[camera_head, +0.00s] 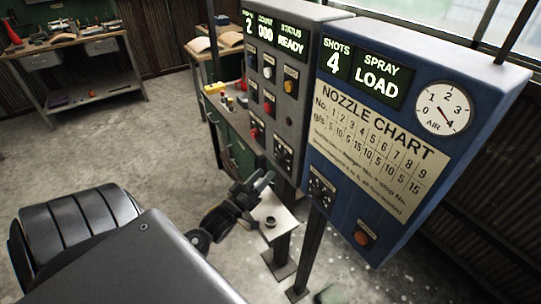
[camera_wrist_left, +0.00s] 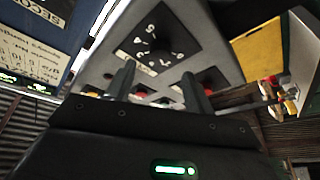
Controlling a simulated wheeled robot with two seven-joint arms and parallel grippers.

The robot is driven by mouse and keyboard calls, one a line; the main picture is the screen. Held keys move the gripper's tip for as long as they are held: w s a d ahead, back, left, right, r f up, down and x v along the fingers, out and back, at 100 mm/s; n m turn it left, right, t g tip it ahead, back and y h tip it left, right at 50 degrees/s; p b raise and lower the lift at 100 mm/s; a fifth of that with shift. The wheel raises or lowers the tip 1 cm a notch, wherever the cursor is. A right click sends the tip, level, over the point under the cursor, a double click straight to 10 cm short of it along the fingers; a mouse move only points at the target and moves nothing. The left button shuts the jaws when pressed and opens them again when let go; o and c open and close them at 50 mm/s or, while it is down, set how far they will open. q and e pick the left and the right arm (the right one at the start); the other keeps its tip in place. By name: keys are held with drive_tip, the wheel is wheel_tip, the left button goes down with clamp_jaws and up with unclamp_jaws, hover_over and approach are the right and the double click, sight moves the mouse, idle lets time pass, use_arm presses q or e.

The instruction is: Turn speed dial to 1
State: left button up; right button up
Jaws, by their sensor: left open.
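The grey control box (camera_head: 283,60) has a lit display with a 2 at left, 000, and READY. Its numbered black dial (camera_head: 283,152) is low on the front face. In the left wrist view the dial (camera_wrist_left: 153,38) appears upside down, beyond the fingertips, with white numbers around it. A label lies under it, too blurred to read. My left gripper (camera_head: 257,184) is open and empty, below and slightly left of the dial, apart from it. Its two fingers (camera_wrist_left: 159,84) point toward the box face. My right gripper is out of view.
A blue panel (camera_head: 400,130) stands close at right with a nozzle chart, air gauge (camera_head: 443,107), another black dial (camera_head: 321,188) and red button (camera_head: 366,234). A small stand (camera_head: 284,222) is under my gripper. Workbenches are behind; the floor at left is open.

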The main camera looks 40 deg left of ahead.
use_arm(q)
drive_tip(key=shift+b+v, duration=0.75)
drive_tip(key=shift+v, duration=1.95)
